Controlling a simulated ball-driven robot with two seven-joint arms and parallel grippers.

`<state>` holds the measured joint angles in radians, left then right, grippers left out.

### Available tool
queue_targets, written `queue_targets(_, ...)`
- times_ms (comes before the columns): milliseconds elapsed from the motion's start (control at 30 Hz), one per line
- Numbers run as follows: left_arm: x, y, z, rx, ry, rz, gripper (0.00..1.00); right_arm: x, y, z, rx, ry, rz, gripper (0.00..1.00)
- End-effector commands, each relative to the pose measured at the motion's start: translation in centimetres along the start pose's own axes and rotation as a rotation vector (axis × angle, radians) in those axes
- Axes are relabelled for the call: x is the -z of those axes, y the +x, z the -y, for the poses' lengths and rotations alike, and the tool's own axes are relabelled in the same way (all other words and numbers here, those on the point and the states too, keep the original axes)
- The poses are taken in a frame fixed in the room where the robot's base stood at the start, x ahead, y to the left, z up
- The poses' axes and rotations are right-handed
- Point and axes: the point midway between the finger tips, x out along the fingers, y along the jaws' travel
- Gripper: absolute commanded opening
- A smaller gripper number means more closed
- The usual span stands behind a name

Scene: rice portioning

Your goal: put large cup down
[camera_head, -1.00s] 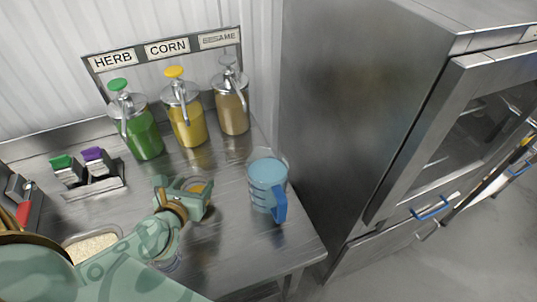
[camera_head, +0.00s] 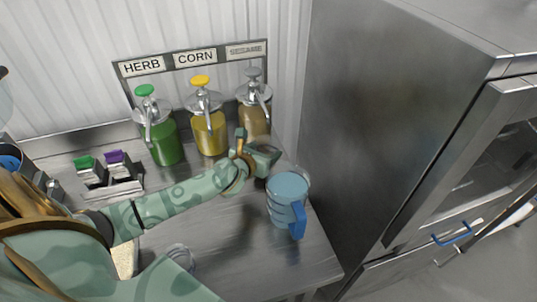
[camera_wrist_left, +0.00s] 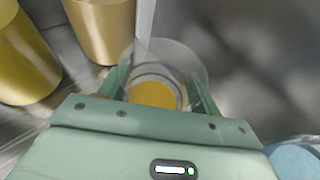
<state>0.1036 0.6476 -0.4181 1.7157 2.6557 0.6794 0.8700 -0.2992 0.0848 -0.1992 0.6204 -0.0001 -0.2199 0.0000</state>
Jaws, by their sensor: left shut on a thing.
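My left gripper (camera_head: 258,158) is beside the base of the sesame dispenser (camera_head: 253,118), at the right end of the dispenser row. In the left wrist view its fingers (camera_wrist_left: 158,84) are shut on a clear cup (camera_wrist_left: 154,74) with yellow contents at the bottom. The cup is mostly hidden behind the gripper in the head view. I cannot tell whether its base touches the counter. A second clear cup (camera_head: 180,256) stands on the counter near the front. My right gripper is out of view.
A blue measuring jug (camera_head: 286,198) stands close to the right of my left gripper. The corn dispenser (camera_head: 210,132) and herb dispenser (camera_head: 163,145) stand to the left. A steel cabinet (camera_head: 400,110) borders the counter (camera_head: 240,262) on the right. The front right counter is clear.

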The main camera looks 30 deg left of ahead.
Motion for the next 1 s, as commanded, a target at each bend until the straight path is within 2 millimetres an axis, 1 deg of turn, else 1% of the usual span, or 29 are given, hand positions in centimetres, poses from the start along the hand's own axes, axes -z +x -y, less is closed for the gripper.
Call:
queue_targets(33,-0.4,0.9,0.0,-0.001,-0.001,0.002,0.36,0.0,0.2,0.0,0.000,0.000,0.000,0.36)
queue_targets(100,-0.8,1.9,0.0,0.000,-0.001,0.002,0.36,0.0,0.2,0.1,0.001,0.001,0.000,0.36)
queue_targets(233,-1.0,2.6,0.0,0.000,0.001,0.001,0.36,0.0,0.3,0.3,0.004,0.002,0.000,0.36)
queue_targets(333,0.0,3.0,0.0,0.000,-0.002,-0.002,0.36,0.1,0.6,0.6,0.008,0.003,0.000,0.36)
queue_targets(500,2.3,3.9,0.0,0.000,-0.001,-0.003,0.36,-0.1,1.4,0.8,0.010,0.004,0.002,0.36)
queue_targets(733,2.2,3.9,0.0,0.001,0.000,0.000,0.36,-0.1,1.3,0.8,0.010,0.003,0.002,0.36)
queue_targets(867,2.6,4.0,0.0,0.000,0.000,-0.001,0.36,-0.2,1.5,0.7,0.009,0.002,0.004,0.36)
queue_targets(900,2.5,4.0,0.0,0.000,0.000,-0.001,0.72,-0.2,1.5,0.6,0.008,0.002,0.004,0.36)
queue_targets(933,2.5,4.0,0.0,0.000,0.000,-0.001,0.81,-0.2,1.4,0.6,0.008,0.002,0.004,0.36)
queue_targets(967,2.5,4.0,0.0,0.000,0.000,-0.001,0.86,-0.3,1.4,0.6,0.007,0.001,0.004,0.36)
queue_targets(1000,2.5,4.0,0.0,0.000,0.000,0.000,0.86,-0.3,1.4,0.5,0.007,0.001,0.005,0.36)
